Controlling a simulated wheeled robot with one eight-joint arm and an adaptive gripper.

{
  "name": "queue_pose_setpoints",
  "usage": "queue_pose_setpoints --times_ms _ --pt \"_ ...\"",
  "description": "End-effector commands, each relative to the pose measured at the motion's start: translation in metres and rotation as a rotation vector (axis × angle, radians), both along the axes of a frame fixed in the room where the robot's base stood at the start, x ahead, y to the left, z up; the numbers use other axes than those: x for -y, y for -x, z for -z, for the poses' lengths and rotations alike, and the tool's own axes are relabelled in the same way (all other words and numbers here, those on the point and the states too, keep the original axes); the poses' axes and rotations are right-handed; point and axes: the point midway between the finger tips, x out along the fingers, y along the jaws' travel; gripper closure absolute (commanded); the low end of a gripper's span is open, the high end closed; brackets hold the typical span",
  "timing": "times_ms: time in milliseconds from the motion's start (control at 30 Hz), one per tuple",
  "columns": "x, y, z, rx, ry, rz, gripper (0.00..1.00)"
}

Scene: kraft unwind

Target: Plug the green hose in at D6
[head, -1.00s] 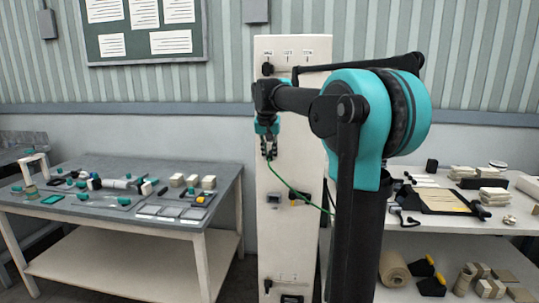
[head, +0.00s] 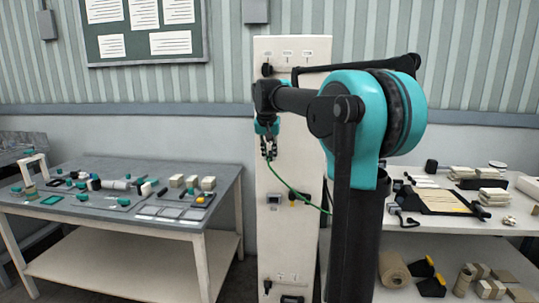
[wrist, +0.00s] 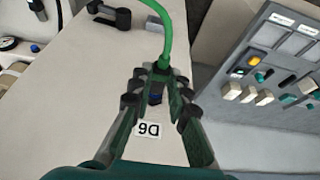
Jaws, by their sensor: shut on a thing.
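My gripper (head: 268,150) is in front of the upper part of a tall white panel. In the wrist view my gripper (wrist: 160,88) is shut on the end of the green hose (wrist: 172,28), which leads up and away from the fingers. In the head view the green hose (head: 292,187) hangs from my gripper down to the right. The D6 label (wrist: 149,130), seen upside down, is on the panel right by the fingers. A small dark blue part (wrist: 155,99) shows between the fingers. The fingers hide the hose tip and any socket, so I cannot tell whether it is plugged in.
A cluttered grey table (head: 228,185) stands left, a white shelf table (head: 420,232) right.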

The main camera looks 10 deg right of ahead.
Motion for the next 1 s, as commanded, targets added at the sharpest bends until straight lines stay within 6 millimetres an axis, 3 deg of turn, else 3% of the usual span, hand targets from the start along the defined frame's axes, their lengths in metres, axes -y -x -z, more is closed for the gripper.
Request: queue_pose_setpoints --times_ms 167,200,367,767,1000 --pt "0.0 -0.001 0.0 0.0 0.0 0.0 1.0" --pt "0.0 -0.001 0.0 0.0 0.0 0.0 0.8" --pt "0.0 -0.001 0.0 0.0 0.0 0.0 0.6" --pt "-0.001 0.001 -0.005 0.0 0.0 0.0 0.59" --pt "-0.005 0.016 -0.043 0.0 0.0 -0.001 0.59"
